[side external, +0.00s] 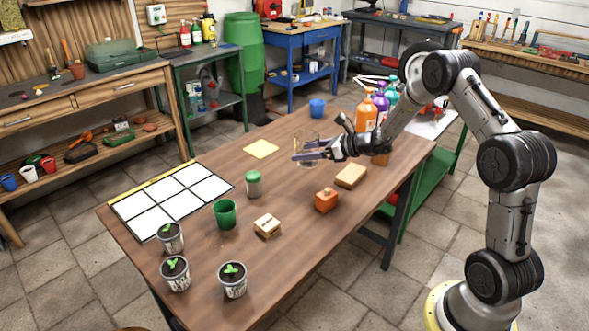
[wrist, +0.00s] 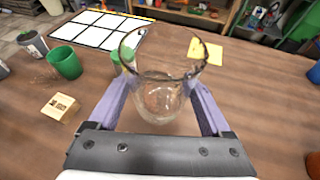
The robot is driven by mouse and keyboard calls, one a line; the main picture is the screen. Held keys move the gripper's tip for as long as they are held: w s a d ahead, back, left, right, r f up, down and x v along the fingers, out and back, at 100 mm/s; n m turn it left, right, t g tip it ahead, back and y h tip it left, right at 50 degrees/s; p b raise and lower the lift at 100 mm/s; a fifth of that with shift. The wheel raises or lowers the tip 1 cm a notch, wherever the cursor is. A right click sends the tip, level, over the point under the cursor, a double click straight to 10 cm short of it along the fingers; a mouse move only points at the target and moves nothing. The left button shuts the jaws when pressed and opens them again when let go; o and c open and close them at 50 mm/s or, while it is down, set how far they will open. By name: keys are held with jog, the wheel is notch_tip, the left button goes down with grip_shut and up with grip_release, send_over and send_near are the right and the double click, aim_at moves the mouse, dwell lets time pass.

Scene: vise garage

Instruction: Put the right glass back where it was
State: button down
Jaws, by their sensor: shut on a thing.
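A clear, empty drinking glass (side external: 307,138) is between the fingers of my gripper (side external: 308,152), over the far part of the wooden table (side external: 300,250). In the wrist view the glass (wrist: 163,72) is roughly upright, its open rim toward the camera. The two purple fingers of my gripper (wrist: 163,98) press on its left and right sides. The gripper is shut on it. I cannot tell whether its base touches the table. No second glass is clearly visible.
A yellow sheet (side external: 261,148) lies left of the glass, with a white grid mat (side external: 172,198) beyond. A green cup (side external: 225,213) and potted seedlings (side external: 232,280) are nearer.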

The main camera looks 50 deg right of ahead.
jog(key=w+f, duration=0.2)
jog(key=w+d+f, duration=0.1)
jog(key=w+f, duration=0.3)
jog(key=shift+d, duration=0.35)
jog(key=shift+w+d+f, duration=0.1)
jog(key=shift+w+f, duration=0.05)
jog(key=shift+f, duration=0.75)
jog(key=shift+w+f, duration=0.15)
jog(key=shift+f, duration=0.7)
jog(key=shift+f, duration=0.2)
